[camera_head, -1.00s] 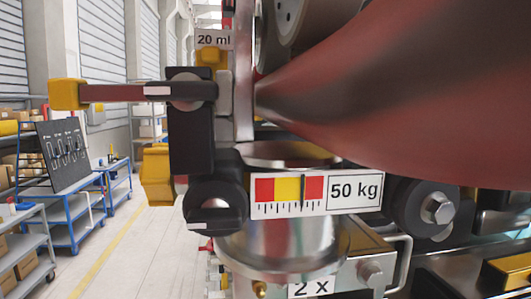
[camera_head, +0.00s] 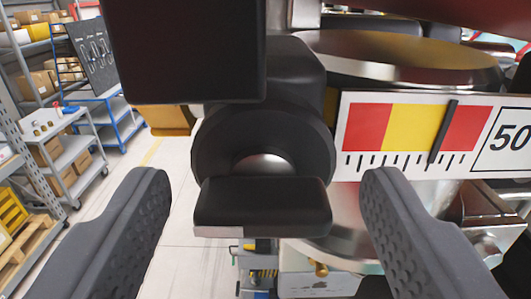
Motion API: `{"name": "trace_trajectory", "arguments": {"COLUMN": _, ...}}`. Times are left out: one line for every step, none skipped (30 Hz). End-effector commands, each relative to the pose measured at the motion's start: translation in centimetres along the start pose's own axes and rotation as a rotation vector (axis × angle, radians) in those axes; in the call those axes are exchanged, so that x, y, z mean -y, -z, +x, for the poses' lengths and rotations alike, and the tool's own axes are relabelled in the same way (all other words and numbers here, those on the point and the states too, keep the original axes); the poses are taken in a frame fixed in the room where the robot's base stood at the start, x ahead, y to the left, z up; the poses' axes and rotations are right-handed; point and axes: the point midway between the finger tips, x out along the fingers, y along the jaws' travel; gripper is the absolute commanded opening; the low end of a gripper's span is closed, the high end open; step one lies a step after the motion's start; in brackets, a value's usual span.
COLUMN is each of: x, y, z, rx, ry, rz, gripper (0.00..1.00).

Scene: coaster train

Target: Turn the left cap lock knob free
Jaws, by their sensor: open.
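A black round lock knob (camera_head: 263,150) with a thick bar-shaped grip (camera_head: 262,202) is close in front of me, a little left of the middle. The bar lies level, and a thin pale strip runs under its left end. My gripper (camera_head: 262,190) is open, with one dark finger at the lower left and one at the lower right. The knob's bar lies between the fingertips in the picture, with a gap on each side. I see no contact. A black block (camera_head: 185,50) hangs above the knob and hides part of its upper left.
Right of the knob is a metal cylinder with a red and yellow gauge label (camera_head: 415,130) marked 50. A yellow part (camera_head: 165,119) shows behind on the left. Shelves (camera_head: 60,150), a blue cart (camera_head: 115,115) and open floor lie farther back on the left.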

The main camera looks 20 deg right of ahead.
Motion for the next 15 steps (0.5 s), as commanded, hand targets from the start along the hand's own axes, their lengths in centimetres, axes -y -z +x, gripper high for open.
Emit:
{"name": "trace_trajectory", "arguments": {"x": 0.04, "y": 0.03, "z": 0.2, "rx": 0.0, "ry": 0.0, "rz": 0.0, "gripper": 0.62}}
{"name": "trace_trajectory", "arguments": {"x": 0.05, "y": 0.02, "z": 0.29, "rx": 0.0, "ry": 0.0, "rz": -0.001, "gripper": 0.62}}
{"name": "trace_trajectory", "arguments": {"x": 0.04, "y": 0.02, "z": 0.36, "rx": -0.001, "ry": 0.0, "rz": -0.001, "gripper": 0.62}}
{"name": "trace_trajectory", "arguments": {"x": 0.05, "y": 0.02, "z": 0.39, "rx": -0.001, "ry": 0.0, "rz": -0.001, "gripper": 0.62}}
{"name": "trace_trajectory", "arguments": {"x": 0.05, "y": 0.01, "z": 0.41, "rx": -0.001, "ry": 0.0, "rz": -0.001, "gripper": 0.62}}
{"name": "trace_trajectory", "arguments": {"x": 0.05, "y": 0.0, "z": 0.42, "rx": -0.001, "ry": 0.001, "rz": -0.001, "gripper": 0.62}}
{"name": "trace_trajectory", "arguments": {"x": 0.06, "y": 0.0, "z": 0.42, "rx": -0.001, "ry": 0.001, "rz": -0.001, "gripper": 0.62}}
{"name": "trace_trajectory", "arguments": {"x": 0.06, "y": 0.0, "z": 0.41, "rx": -0.002, "ry": 0.001, "rz": -0.001, "gripper": 0.62}}
{"name": "trace_trajectory", "arguments": {"x": 0.06, "y": 0.0, "z": 0.4, "rx": -0.002, "ry": 0.001, "rz": -0.001, "gripper": 0.62}}
{"name": "trace_trajectory", "arguments": {"x": 0.07, "y": 0.0, "z": 0.4, "rx": -0.001, "ry": 0.001, "rz": -0.001, "gripper": 0.62}}
{"name": "trace_trajectory", "arguments": {"x": 0.07, "y": 0.0, "z": 0.4, "rx": -0.001, "ry": 0.001, "rz": -0.001, "gripper": 0.59}}
{"name": "trace_trajectory", "arguments": {"x": 0.08, "y": -0.01, "z": 0.4, "rx": -0.001, "ry": 0.001, "rz": -0.001, "gripper": 0.48}}
{"name": "trace_trajectory", "arguments": {"x": 0.08, "y": -0.01, "z": 0.4, "rx": -0.001, "ry": 0.001, "rz": -0.001, "gripper": 0.4}}
{"name": "trace_trajectory", "arguments": {"x": 0.08, "y": -0.02, "z": 0.4, "rx": -0.001, "ry": 0.001, "rz": -0.001, "gripper": 0.31}}
{"name": "trace_trajectory", "arguments": {"x": 0.09, "y": -0.01, "z": 0.4, "rx": -0.001, "ry": 0.001, "rz": -0.001, "gripper": 0.2}}
